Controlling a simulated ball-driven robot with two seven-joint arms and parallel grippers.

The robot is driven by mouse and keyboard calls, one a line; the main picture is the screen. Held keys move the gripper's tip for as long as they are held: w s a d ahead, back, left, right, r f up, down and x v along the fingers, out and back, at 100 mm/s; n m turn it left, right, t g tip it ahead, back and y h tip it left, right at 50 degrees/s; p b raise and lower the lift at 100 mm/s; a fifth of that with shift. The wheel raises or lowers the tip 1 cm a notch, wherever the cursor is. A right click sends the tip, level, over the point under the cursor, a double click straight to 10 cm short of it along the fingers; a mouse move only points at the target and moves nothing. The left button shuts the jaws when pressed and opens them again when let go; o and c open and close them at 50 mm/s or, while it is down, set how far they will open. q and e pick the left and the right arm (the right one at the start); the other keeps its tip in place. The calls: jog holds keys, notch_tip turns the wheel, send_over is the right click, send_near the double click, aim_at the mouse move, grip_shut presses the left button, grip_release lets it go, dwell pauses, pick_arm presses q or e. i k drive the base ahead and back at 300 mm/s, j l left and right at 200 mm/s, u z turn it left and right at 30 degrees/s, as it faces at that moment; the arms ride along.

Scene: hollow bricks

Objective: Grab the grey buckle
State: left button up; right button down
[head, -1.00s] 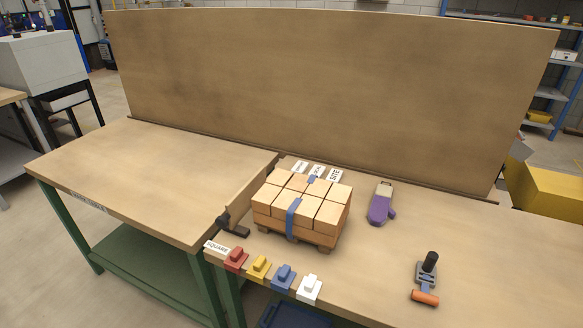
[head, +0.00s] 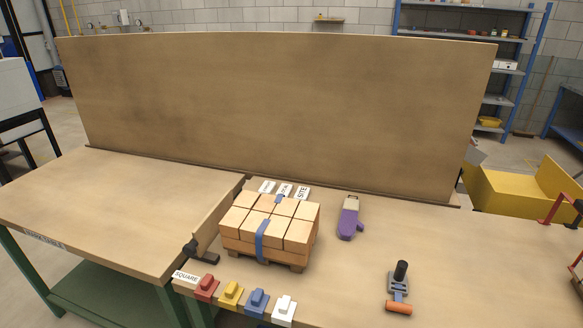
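No part in the head view is clearly a grey buckle. The blue strap (head: 262,241) runs over the stack of tan bricks (head: 296,231), and a short blue piece of it (head: 279,199) shows at the back of the top; any buckle there is too small to tell. A grey tool (head: 399,288) with a black knob and an orange roller-like handle stands on the bench, right of the stack and near the front. Neither of my grippers is in view.
A purple mitt (head: 349,220) lies right of the stack. A dark hammer-like tool (head: 203,252) lies left of it. Red (head: 206,288), yellow (head: 231,293), blue (head: 257,301) and white (head: 284,309) blocks line the front edge. A tall brown board (head: 270,110) closes the back.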

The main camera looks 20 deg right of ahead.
aim_at(398, 279)
jog(key=z, duration=1.45)
